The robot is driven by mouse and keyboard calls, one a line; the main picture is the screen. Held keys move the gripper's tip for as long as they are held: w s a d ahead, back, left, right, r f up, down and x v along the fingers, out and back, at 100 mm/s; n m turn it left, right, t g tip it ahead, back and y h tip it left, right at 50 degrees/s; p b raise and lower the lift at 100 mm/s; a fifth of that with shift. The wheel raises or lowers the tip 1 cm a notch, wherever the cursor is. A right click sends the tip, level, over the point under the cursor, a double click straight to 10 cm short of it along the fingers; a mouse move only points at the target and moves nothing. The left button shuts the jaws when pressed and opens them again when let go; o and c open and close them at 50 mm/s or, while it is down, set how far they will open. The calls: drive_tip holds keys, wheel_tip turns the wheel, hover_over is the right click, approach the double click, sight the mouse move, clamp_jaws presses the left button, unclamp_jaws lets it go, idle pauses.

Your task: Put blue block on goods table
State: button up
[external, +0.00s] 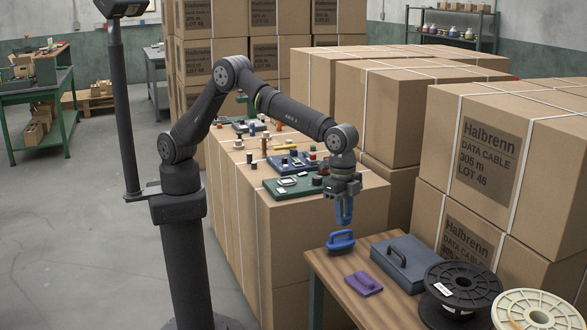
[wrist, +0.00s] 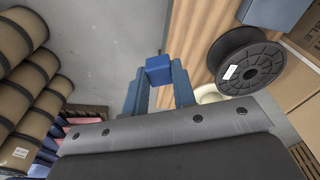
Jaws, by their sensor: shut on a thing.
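My gripper (external: 344,218) hangs pointing down beside the left back edge of the wooden table (external: 328,268), above its top. In the wrist view my gripper (wrist: 158,76) is shut on the blue block (wrist: 158,66), which sits between the fingertips. In the external view the block cannot be told apart from the blue fingers. The wooden table top (wrist: 196,38) shows just right of the block in the wrist view. I cannot tell for sure that this is the goods table.
Stacked cartons (external: 505,150) stand behind. Boxes bearing small parts (external: 300,215) lie left of my gripper.

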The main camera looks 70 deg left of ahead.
wheel_tip(320, 180, down, 23)
hover_over(367, 304)
wheel_tip(367, 304, down, 7)
drive_tip(key=shift+a, duration=0.15)
drive_tip(key=shift+f, duration=1.9)
drive_tip(key=shift+f, duration=0.15)
drive_tip(key=o, duration=1)
drive_tip(key=shift+c, duration=0.2)
